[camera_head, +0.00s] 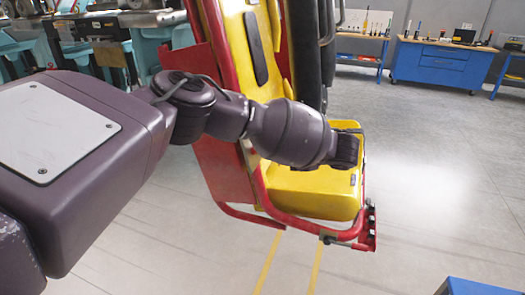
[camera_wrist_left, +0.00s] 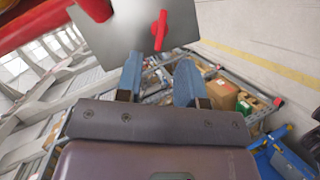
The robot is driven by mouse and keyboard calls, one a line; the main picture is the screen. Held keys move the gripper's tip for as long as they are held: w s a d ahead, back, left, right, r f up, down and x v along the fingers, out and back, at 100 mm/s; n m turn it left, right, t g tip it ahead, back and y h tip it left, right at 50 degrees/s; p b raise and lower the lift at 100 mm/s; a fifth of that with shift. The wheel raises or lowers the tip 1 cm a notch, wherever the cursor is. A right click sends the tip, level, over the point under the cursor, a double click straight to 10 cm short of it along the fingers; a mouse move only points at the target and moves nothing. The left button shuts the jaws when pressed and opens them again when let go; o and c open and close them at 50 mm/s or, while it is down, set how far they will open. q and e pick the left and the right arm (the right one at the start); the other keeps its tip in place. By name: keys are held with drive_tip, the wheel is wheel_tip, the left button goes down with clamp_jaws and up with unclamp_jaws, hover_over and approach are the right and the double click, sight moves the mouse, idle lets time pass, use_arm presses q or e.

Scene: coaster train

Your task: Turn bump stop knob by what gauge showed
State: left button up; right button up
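The red bump stop knob (camera_wrist_left: 159,30) shows in the left wrist view as a narrow lever-like handle on a grey metal plate (camera_wrist_left: 118,42). My left gripper (camera_wrist_left: 160,63) is open, with its two blue-grey fingers apart. The knob lies ahead of the gap between them, and nothing is held. In the head view my left arm reaches across a yellow and red coaster seat (camera_head: 318,195), and its dark wrist end is over the seat's right side. The fingers and the knob cannot be made out there. No gauge is visible. My right gripper is not in view.
A red tube (camera_wrist_left: 95,8) is close to the plate's upper left in the wrist view. A shelf with cardboard boxes (camera_wrist_left: 222,95) is behind.

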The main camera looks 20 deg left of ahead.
use_arm(q)
drive_tip(key=x, duration=0.7)
idle(0.3)
clamp_jaws()
